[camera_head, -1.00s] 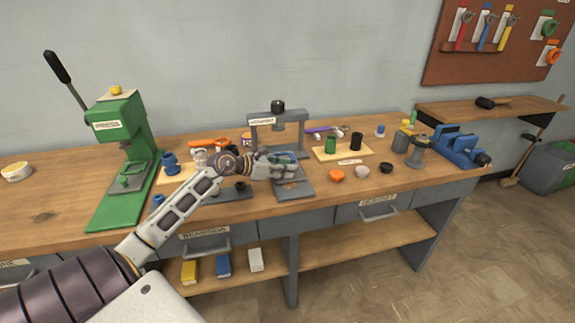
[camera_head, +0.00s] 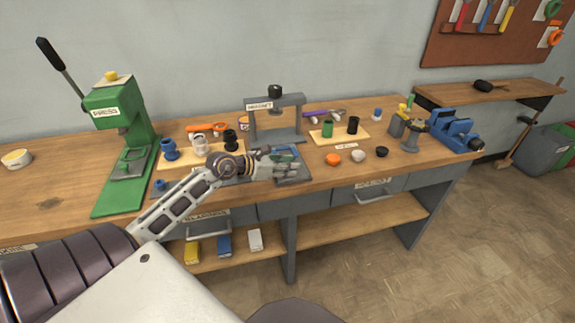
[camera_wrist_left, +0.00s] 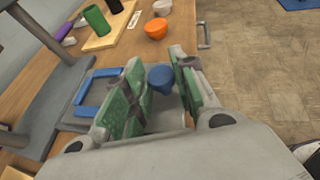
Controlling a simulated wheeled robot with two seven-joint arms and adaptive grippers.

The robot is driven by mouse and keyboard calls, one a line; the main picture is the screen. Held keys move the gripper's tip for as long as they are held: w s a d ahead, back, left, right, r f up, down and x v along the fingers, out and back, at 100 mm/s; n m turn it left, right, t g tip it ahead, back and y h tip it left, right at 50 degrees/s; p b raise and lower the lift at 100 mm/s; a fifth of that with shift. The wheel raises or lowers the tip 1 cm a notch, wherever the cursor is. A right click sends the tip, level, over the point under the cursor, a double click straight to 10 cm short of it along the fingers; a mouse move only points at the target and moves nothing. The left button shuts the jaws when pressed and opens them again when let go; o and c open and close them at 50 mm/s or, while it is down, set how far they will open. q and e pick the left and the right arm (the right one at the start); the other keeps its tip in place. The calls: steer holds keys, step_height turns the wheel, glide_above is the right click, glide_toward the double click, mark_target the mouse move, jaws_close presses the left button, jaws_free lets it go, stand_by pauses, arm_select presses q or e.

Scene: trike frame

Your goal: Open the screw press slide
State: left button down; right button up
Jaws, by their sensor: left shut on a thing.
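The grey screw press (camera_head: 299,118) stands on the workbench, its black screw knob (camera_head: 275,91) on top of the crossbar. Its grey base and slide area (camera_head: 293,180) reach toward the bench's front edge, partly hidden by my left gripper (camera_head: 294,168). A blue U-shaped part (camera_wrist_left: 88,98) lies on the slide, beside the press uprights in the left wrist view. A blue knob (camera_wrist_left: 160,77) shows between the green-padded fingers of my left gripper (camera_wrist_left: 158,88), which is shut on it. My right gripper is not in view.
A green lever press (camera_head: 125,150) stands at the left. Orange, white and black caps (camera_head: 333,159) lie right of the screw press, near a wooden board (camera_head: 340,134) with green and black cylinders. A blue vise (camera_head: 453,135) is at the right end.

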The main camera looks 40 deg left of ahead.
arm_select(q)
steer(key=c, duration=1.1)
jaws_free()
steer(key=shift+c, duration=0.2)
steer(key=shift+s, duration=0.15)
steer(key=v, duration=1.1)
steer(key=shift+s+a, duration=0.25)
steer(key=shift+a, duration=0.05)
steer(key=shift+r, duration=0.1)
